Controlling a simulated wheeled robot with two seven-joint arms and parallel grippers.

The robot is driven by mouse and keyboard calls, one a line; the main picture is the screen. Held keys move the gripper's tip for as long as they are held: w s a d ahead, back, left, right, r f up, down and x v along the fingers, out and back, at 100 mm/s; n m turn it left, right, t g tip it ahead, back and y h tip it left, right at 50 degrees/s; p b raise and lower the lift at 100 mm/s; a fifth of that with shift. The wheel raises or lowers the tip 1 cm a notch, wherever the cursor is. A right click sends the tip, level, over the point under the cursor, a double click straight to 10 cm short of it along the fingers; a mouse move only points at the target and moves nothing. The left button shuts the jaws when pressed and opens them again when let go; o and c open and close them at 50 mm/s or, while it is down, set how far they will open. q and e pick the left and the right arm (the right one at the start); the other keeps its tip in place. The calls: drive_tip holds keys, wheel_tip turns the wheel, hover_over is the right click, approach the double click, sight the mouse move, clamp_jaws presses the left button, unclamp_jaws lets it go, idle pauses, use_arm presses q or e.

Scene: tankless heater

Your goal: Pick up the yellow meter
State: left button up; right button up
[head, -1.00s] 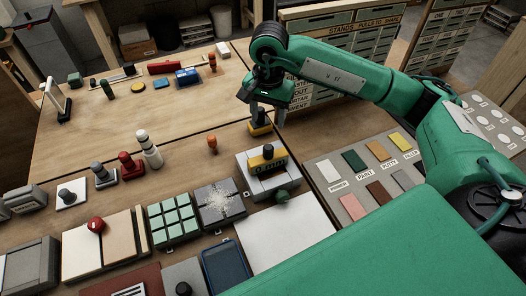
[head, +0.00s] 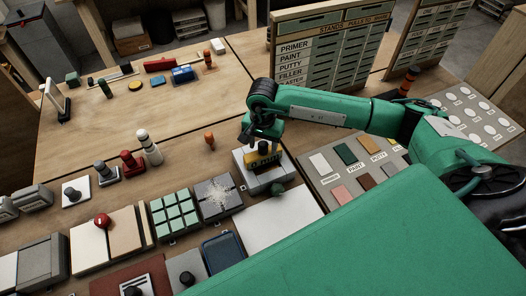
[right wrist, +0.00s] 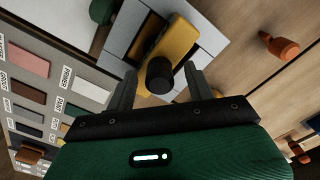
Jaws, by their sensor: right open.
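The yellow meter (head: 263,159) is a yellow block with a dark upright knob. It sits on a white and grey box (head: 279,174). My right gripper (head: 263,146) is above it, jaws open. In the right wrist view the yellow meter (right wrist: 181,40) lies on the box, and its black knob shows between the fingertips of the gripper (right wrist: 162,78). I cannot tell whether the fingers touch the knob. My left gripper is not in view.
A colour sample board (head: 341,195) lies to the right of the box. An orange peg (head: 209,139) stands to its left. A green tile block (head: 175,213) and a speckled grey block (head: 217,196) are at left. A labelled cabinet (head: 330,50) stands behind.

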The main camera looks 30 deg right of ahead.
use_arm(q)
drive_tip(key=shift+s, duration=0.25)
use_arm(e)
drive_tip(key=shift+f, duration=0.1)
drive_tip(key=shift+c, duration=0.8)
clamp_jaws()
use_arm(q)
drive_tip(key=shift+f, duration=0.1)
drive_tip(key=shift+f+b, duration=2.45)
drive_tip(key=shift+b, duration=0.15)
use_arm(e)
wheel_tip(320, 180, up, 20)
